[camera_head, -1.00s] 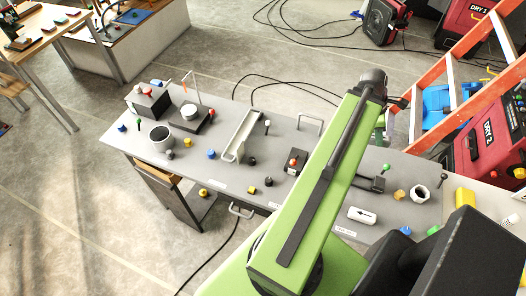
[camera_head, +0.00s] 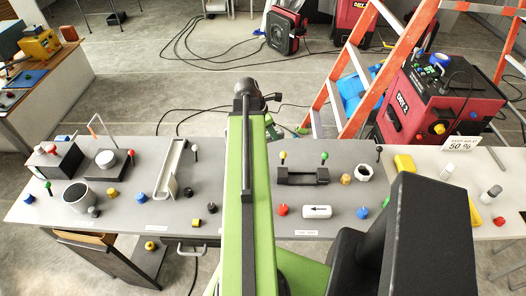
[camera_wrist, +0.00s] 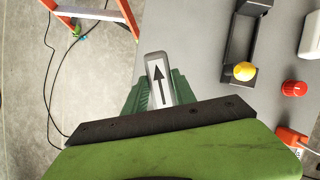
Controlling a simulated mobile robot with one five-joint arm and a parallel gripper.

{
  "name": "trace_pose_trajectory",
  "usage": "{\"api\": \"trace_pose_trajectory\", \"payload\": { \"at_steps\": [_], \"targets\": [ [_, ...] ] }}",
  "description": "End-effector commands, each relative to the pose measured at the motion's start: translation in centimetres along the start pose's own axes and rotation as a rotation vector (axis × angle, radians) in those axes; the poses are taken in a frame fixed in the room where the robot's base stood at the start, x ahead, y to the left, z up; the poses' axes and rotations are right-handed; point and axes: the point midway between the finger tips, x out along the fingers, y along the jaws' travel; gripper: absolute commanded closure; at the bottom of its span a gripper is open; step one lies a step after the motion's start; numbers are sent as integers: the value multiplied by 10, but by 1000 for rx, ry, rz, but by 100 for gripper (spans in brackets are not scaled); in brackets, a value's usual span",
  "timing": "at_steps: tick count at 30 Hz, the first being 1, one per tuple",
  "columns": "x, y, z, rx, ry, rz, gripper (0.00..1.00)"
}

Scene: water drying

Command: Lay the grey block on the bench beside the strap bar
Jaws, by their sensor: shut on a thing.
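In the wrist view, the grey block (camera_wrist: 157,73) has a black arrow on its face and stands between the green fingers of my gripper (camera_wrist: 158,92), which is shut on it. It is over the bench's far edge, with floor to its left and bench top to its right. A black bar, likely the strap bar (camera_head: 302,176), lies on the grey bench (camera_head: 235,172) right of my arm. It also shows in the wrist view (camera_wrist: 239,45), right of the block and apart from it.
A white arrow block (camera_head: 317,211), a red knob (camera_head: 283,210) and a blue knob (camera_head: 362,212) lie in front of the bar. An orange ladder (camera_head: 345,90) stands behind the bench.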

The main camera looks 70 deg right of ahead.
Motion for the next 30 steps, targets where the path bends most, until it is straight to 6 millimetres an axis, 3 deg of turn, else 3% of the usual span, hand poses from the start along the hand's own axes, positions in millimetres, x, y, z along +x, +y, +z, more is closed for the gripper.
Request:
{"api": "trace_pose_trajectory", "payload": {
  "at_steps": [1, 8, 15, 26, 27, 30],
  "targets": [
    [21, 0, -9, 0, 0, 0, 100],
    [27, 0, -12, 0, 0, 0, 100],
    [62, 0, -26, -1, 0, 0, 100],
    [62, 0, -26, -1, 0, 1, 100],
    [61, 0, -26, -1, 0, 1, 65],
    [60, 0, -26, -1, 0, 1, 52]
  ]
}}
